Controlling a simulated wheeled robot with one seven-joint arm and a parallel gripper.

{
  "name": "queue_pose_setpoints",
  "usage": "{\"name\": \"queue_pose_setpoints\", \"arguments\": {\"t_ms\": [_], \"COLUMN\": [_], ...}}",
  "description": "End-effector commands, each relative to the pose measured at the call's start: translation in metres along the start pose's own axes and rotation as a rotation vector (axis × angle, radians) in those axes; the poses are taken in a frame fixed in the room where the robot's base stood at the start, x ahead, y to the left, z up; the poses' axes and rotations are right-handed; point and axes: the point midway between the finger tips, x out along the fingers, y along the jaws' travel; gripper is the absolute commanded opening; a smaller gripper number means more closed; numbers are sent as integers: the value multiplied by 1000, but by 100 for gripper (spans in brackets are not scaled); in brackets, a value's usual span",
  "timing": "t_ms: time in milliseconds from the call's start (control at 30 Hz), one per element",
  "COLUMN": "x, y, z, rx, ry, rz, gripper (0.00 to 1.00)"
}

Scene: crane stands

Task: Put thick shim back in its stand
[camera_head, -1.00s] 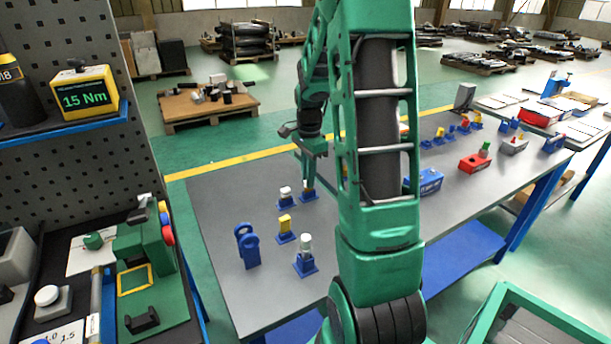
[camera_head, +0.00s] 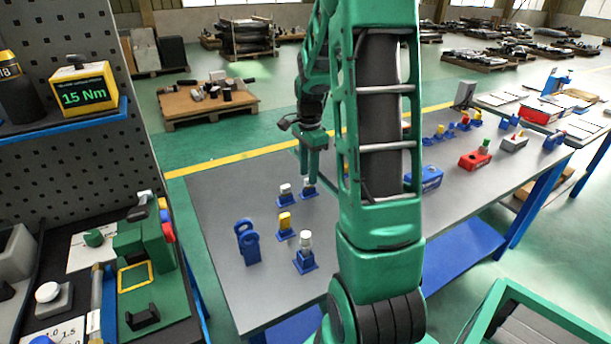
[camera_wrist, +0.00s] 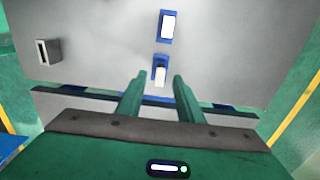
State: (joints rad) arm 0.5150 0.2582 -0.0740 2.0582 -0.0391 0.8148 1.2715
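My gripper (camera_head: 309,179) is above the far left part of the grey table in the head view, fingers pointing down. In the wrist view my gripper (camera_wrist: 158,78) is open, its two green fingers apart with nothing held. Beneath and between the fingers is a small blue stand (camera_wrist: 160,60) with a pale block (camera_wrist: 160,77) in it, apparently the shim. In the head view this stand (camera_head: 309,195) is partly behind the fingertips. A similar blue stand (camera_head: 286,201) with a pale-topped block is beside it; I cannot tell the shims' thicknesses.
Nearer on the grey table (camera_head: 222,200) stand a yellow block (camera_head: 285,220) in a blue stand, a pale cylinder (camera_head: 305,239) in a blue stand and a blue bracket (camera_head: 247,243). A blue box (camera_head: 428,180) and a red block (camera_head: 474,161) are to the right.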

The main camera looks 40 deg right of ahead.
Motion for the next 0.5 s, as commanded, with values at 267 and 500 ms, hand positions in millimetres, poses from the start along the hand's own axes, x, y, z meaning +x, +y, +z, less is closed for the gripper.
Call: {"name": "queue_pose_setpoints", "arguments": {"t_ms": [267, 500], "x": [-20, -32], "y": [0, 0], "z": [0, 0], "rx": [0, 0], "ry": [0, 0], "rz": [-1, 0], "gripper": [34, 34]}}
